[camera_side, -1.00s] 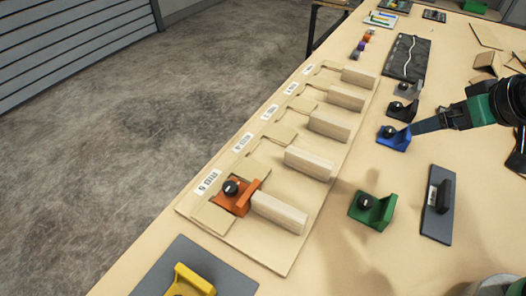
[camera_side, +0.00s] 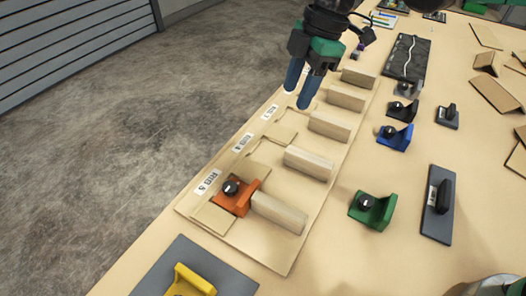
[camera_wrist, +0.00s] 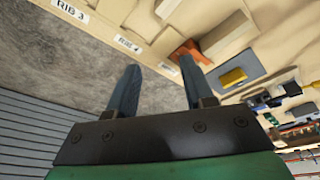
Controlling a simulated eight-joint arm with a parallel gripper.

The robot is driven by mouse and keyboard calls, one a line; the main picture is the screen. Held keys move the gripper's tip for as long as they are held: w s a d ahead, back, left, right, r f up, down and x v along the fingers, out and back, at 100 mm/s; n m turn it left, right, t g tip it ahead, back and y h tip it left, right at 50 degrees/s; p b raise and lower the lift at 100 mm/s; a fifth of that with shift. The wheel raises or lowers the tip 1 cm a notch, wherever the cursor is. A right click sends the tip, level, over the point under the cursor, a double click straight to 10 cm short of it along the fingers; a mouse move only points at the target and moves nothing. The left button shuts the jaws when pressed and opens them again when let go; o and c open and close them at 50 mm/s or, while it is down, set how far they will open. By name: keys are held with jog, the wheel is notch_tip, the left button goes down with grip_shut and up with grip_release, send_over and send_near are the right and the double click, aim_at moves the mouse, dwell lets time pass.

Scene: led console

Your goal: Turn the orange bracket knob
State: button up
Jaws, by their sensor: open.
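The orange bracket (camera_side: 236,197) stands at the near end of the wooden rib board, beside the label Rib 5, with a black knob (camera_side: 231,187) on it. It touches or nearly touches the end of a pale wooden block. My gripper (camera_side: 297,98) hangs over the far part of the board, pointing down, with its two blue fingers apart and nothing between them. In the wrist view my gripper (camera_wrist: 158,85) also shows open, and the orange bracket (camera_wrist: 190,50) is beyond the right fingertip, partly hidden by it; its knob cannot be made out there.
The rib board (camera_side: 283,262) carries several upright wooden blocks. A yellow bracket (camera_side: 190,282) lies on a grey plate at the near edge. Green (camera_side: 373,210), blue (camera_side: 394,138) and black (camera_side: 402,111) brackets stand to the right. Bare table lies between board and green bracket.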

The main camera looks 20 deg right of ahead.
jog(key=a+f+n+g, duration=0.2)
jog(key=a+f+n, duration=0.1)
jog(key=a+n, duration=0.25)
jog(key=n+g, duration=0.2)
jog(key=n, duration=0.3)
send_near(231, 185)
jog(key=shift+s+a+f+h, duration=0.2)
jog(key=shift+a+f, duration=0.1)
jog(key=shift+f, duration=0.3)
jog(key=shift+s+a+f+h, duration=0.15)
jog(key=shift+a+f+h, duration=0.1)
jog(key=shift+f, duration=0.3)
jog(key=shift+x, duration=2.9)
grip_shut()
